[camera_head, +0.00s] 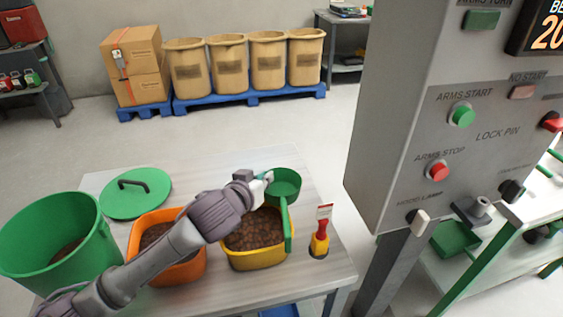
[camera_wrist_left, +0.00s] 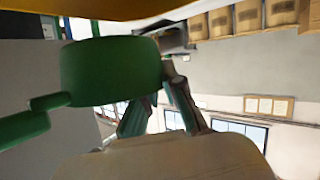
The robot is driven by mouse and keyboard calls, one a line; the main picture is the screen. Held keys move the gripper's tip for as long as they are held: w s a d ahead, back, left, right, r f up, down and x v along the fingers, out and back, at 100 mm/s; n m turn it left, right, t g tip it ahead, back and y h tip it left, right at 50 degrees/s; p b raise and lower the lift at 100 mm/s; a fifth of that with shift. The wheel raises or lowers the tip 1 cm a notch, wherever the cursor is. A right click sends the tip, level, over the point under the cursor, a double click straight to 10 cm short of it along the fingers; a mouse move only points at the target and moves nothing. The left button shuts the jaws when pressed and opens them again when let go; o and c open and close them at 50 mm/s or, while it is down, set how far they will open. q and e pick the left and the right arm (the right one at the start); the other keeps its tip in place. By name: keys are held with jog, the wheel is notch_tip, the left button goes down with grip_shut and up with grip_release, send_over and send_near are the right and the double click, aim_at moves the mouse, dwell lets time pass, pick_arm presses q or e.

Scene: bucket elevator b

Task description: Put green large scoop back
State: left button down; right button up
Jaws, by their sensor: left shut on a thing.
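The green large scoop (camera_head: 284,187) is held above the back edge of the yellow bin (camera_head: 258,262). Its round cup is at the back and its long handle runs toward the front, over the bin's right side. My left gripper (camera_head: 264,178) is shut on the scoop at the left side of its cup. In the left wrist view the green cup (camera_wrist_left: 110,70) fills the upper left, with the handle going left and my left gripper's fingers (camera_wrist_left: 165,90) at its right edge. The exact contact is partly hidden. My right gripper is not in view.
An orange bin (camera_head: 190,270) and a green bucket (camera_head: 60,245) stand left, with a green lid (camera_head: 135,193) behind. A red-yellow brush (camera_head: 321,235) stands right of the yellow bin. A grey control cabinet (camera_head: 400,120) stands right of the table. The table's back middle is clear.

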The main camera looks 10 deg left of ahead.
pick_arm(q)
jog(key=s+a+n+y, duration=0.1)
jog(key=s+a, duration=0.1)
jog(key=s, duration=0.2)
jog(key=s+a+n+y, duration=0.1)
jog(key=s+a, duration=0.1)
jog(key=s, duration=0.3)
jog(key=s+a+y, duration=0.1)
jog(key=s+a, duration=0.1)
jog(key=s, duration=0.3)
jog(key=shift+s+a+r+n, duration=0.2)
jog(key=shift+a+r+n, duration=0.05)
jog(key=shift+n, duration=0.15)
jog(key=shift+r, duration=0.1)
jog(key=shift+d, duration=0.1)
